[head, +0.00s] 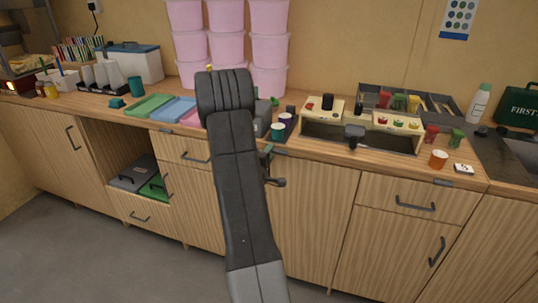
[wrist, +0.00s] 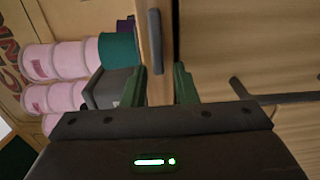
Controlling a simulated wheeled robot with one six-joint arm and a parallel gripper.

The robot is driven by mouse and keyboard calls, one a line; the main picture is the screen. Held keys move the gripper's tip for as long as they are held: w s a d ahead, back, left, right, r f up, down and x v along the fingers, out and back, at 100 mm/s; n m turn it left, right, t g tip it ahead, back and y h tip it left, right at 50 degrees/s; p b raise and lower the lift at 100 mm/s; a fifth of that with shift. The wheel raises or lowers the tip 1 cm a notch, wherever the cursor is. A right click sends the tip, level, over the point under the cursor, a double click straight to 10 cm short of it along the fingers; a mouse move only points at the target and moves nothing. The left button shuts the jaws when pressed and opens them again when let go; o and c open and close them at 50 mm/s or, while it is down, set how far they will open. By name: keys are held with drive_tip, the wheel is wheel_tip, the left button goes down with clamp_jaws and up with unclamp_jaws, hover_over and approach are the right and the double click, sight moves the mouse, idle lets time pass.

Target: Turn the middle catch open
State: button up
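The middle catch (wrist: 155,40) is a dark grey rounded bar on the front edge of the wooden counter. In the wrist view it lies lengthwise along that edge. My gripper (wrist: 158,70) is open, with one green finger on each side of the counter edge. The near end of the catch shows between the fingertips; I cannot tell whether they touch it. In the head view my gripper (head: 268,160) is at the counter front, mostly behind my arm, and I cannot make out the middle catch there. A left catch (head: 167,131) and a right catch (head: 447,184) also sit on the edge.
A dark bar handle (wrist: 275,98) sticks out beside my gripper in the wrist view. The floor (head: 110,260) in front is clear.

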drive_tip(key=shift+o, duration=0.3)
drive_tip(key=b+v, duration=0.1)
drive_tip(key=v, duration=1.2)
drive_tip(key=shift+s+b, duration=0.3)
drive_tip(key=shift+s, duration=0.05)
drive_tip(key=shift+a, duration=0.1)
drive_tip(key=p+x, duration=0.1)
drive_tip(key=x, duration=1.2)
drive_tip(key=shift+w, duration=0.4)
drive_tip(key=shift+p, duration=0.3)
